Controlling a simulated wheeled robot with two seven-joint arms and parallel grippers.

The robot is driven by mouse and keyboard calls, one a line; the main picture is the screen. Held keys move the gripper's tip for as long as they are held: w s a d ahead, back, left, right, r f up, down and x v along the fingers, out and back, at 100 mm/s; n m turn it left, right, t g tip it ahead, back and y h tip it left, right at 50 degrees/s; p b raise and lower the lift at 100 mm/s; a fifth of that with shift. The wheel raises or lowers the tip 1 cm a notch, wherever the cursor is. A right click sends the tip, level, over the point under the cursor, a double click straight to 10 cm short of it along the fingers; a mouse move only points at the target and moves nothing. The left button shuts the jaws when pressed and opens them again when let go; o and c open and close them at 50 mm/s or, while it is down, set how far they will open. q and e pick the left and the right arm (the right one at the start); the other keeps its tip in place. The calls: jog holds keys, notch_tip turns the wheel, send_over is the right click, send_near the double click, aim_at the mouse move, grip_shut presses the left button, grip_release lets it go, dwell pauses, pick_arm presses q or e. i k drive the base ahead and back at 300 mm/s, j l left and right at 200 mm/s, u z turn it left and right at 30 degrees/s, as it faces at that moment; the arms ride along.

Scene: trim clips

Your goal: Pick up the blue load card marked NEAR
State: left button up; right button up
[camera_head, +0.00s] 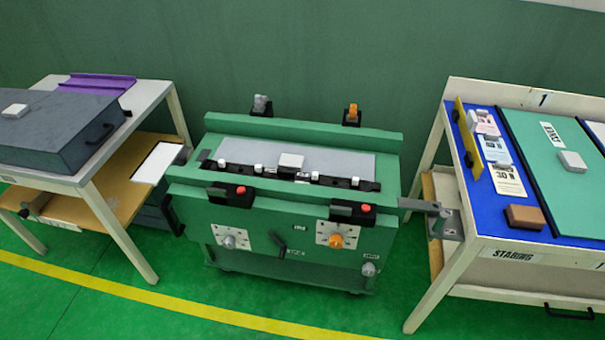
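Three cards lie in a column on the blue surface (494,212) of the right table. The middle one is a light blue card (497,150); its print is too small to read, so I cannot confirm the word NEAR. A pink card (486,123) lies behind it, and a cream card (508,181) with a large "30" lies in front of it. Neither of my grippers shows in the head view.
A yellow upright strip (467,138) stands along the cards' left side. A brown block (525,217) lies in front of them, and a green panel (558,180) lies to their right. A green machine (285,225) stands left of the table; a grey case (62,130) is farther left.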

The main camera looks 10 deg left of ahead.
aim_at(494, 149)
jog(key=i+l+z, duration=0.25)
jog(key=l, duration=0.25)
jog(key=i+l+z, duration=0.25)
jog(key=l, duration=0.2)
jog(key=i, duration=0.05)
